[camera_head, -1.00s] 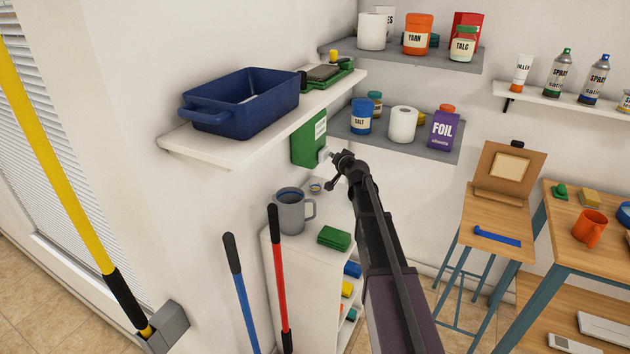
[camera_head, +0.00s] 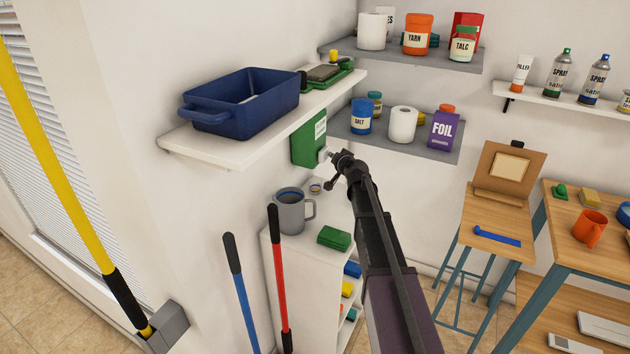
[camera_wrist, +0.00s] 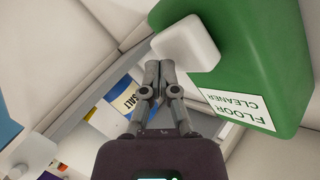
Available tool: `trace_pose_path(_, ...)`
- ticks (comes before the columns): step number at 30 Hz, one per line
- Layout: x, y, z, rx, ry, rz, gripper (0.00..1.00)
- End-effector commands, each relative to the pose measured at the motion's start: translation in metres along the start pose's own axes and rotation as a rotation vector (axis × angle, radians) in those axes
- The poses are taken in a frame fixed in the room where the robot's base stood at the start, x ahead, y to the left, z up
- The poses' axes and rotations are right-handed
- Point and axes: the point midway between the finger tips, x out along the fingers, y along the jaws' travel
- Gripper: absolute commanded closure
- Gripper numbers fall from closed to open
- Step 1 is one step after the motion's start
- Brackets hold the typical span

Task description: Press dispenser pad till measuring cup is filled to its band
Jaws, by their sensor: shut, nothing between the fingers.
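The green floor cleaner dispenser (camera_head: 308,143) hangs on the wall below the white shelf; it fills the right of the wrist view (camera_wrist: 255,50). Its white pad (camera_wrist: 187,45) sticks out from its front. My gripper (camera_head: 332,158) is shut and empty, its fingertips (camera_wrist: 157,66) right by the pad's edge in the wrist view; I cannot tell whether they touch. A small pale cup with a blue mark (camera_head: 315,187), apparently the measuring cup, stands below the dispenser. Its fill level is too small to read.
A grey mug (camera_head: 291,212) and a green block (camera_head: 334,238) sit on the white cabinet top. The shelf above holds a blue tub (camera_head: 241,103). Blue (camera_head: 238,290) and red (camera_head: 279,285) handles stand in front of the cabinet. A salt jar (camera_head: 361,117) is behind, on a grey shelf.

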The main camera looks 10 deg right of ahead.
Motion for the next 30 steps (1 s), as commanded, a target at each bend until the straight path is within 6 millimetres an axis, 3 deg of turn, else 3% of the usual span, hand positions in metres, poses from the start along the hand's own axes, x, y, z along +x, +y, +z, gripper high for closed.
trace_pose_path(30, 0.0055, -0.0051, 0.0021, 0.0, 0.0, 0.0, 1.0)
